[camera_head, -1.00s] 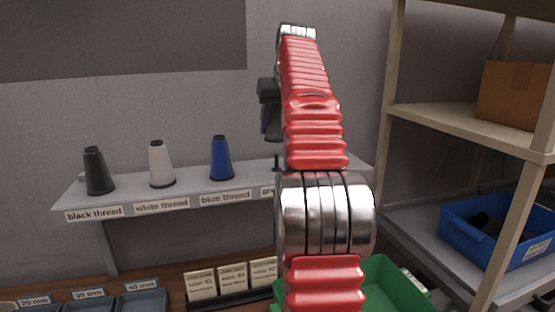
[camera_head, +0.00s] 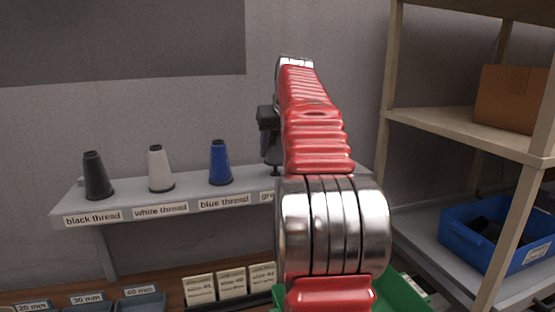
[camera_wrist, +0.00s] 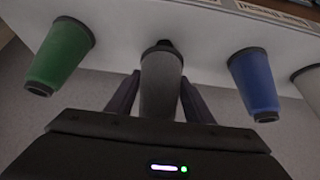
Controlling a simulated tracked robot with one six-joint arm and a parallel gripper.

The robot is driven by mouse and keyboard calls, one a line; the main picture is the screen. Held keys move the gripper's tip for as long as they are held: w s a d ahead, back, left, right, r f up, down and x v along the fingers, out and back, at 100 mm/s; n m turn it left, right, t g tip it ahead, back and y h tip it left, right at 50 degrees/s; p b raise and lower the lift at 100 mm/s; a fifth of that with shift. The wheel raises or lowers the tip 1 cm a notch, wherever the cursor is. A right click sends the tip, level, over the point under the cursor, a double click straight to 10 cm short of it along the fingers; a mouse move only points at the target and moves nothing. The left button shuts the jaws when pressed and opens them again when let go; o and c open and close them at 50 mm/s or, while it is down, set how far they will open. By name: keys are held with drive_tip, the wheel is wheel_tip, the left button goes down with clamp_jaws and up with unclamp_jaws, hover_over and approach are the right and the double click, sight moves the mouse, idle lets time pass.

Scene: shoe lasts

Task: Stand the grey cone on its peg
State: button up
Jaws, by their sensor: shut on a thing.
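The grey cone (camera_wrist: 161,88) is between the two dark fingers of my gripper (camera_wrist: 160,78) in the wrist view, its far end toward the shelf. My gripper is shut on it. In the head view my gripper (camera_head: 268,122) is over the grey thread place, at the right part of the shelf, partly behind my red arm. A dark peg foot (camera_head: 276,172) shows just below it. The cone is mostly hidden there, and I cannot tell if it touches the peg.
Black (camera_head: 97,177), white (camera_head: 160,169) and blue (camera_head: 220,163) cones stand on the labelled shelf (camera_head: 190,197) to the left. A green cone (camera_wrist: 60,55) stands on the other side of the grey one. A wooden rack (camera_head: 450,122) is on the right.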

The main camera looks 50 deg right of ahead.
sight(276, 158)
drive_tip(key=shift+f, duration=1.75)
drive_tip(key=shift+f, duration=0.2)
drive_tip(key=o, duration=1.2)
drive_tip(key=shift+c, duration=0.2)
drive_tip(key=shift+r, duration=0.1)
drive_tip(key=shift+r, duration=0.25)
drive_tip(key=v, duration=1.1)
drive_tip(key=shift+s+r, duration=0.2)
drive_tip(key=shift+r, duration=0.1)
drive_tip(key=shift+a, duration=0.1)
